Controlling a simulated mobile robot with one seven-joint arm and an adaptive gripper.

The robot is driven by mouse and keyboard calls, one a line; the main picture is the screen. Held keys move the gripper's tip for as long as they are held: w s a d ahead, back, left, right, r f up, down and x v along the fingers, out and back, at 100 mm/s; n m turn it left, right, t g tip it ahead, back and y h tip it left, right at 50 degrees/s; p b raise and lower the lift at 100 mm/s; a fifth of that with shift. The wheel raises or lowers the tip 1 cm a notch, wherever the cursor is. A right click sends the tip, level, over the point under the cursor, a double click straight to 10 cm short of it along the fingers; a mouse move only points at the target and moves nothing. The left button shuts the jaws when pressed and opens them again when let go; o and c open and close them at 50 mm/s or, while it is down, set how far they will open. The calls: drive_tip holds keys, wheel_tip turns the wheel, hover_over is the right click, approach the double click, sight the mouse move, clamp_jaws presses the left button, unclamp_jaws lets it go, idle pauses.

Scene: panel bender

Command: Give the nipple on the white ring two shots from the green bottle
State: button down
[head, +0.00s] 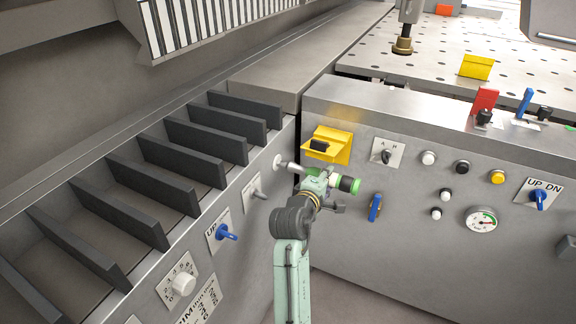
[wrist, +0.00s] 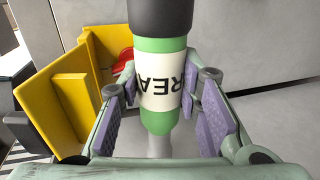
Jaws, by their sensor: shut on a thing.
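My gripper (head: 322,182) is shut on the green bottle (head: 350,184), which lies about level, its pale nozzle pointing left in the head view. In the wrist view the bottle (wrist: 160,95) stands between both purple finger pads, with a dark base, green bands and a white label with upside-down letters. Its grey nozzle (wrist: 158,146) runs down, and the tip is out of sight. A small pale round disc, seemingly the white ring (head: 278,163), shows on the left panel at the nozzle's end. I cannot tell whether they touch, and the nipple itself is not discernible.
A yellow bracket (head: 328,146) with a black knob sits on the right panel just behind my gripper; it also fills the left of the wrist view (wrist: 75,105). A small lever switch (head: 256,188) and blue handle (head: 222,232) are on the left panel. Another blue lever (head: 375,207) is right.

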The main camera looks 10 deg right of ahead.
drive_tip(key=shift+w+a, duration=0.35)
drive_tip(key=shift+a, duration=0.2)
idle(0.7)
drive_tip(key=shift+s+d, duration=0.1)
drive_tip(key=shift+d, duration=0.05)
drive_tip(key=shift+s+d+p, duration=0.45)
drive_tip(key=shift+s+d, duration=0.05)
drive_tip(key=shift+d, duration=0.25)
idle(0.4)
drive_tip(key=shift+w+a+r, duration=0.1)
drive_tip(key=shift+a, duration=0.05)
drive_tip(key=shift+w+a, duration=0.15)
drive_tip(key=shift+a, duration=0.1)
drive_tip(key=shift+w+a, duration=0.35)
drive_tip(key=shift+a, duration=0.15)
idle(1.0)
drive_tip(key=shift+s+d+p, duration=0.1)
drive_tip(key=shift+p, duration=0.25)
drive_tip(key=shift+s+d+p, duration=0.35)
drive_tip(key=shift+s+d, duration=0.15)
drive_tip(key=shift+d, duration=0.3)
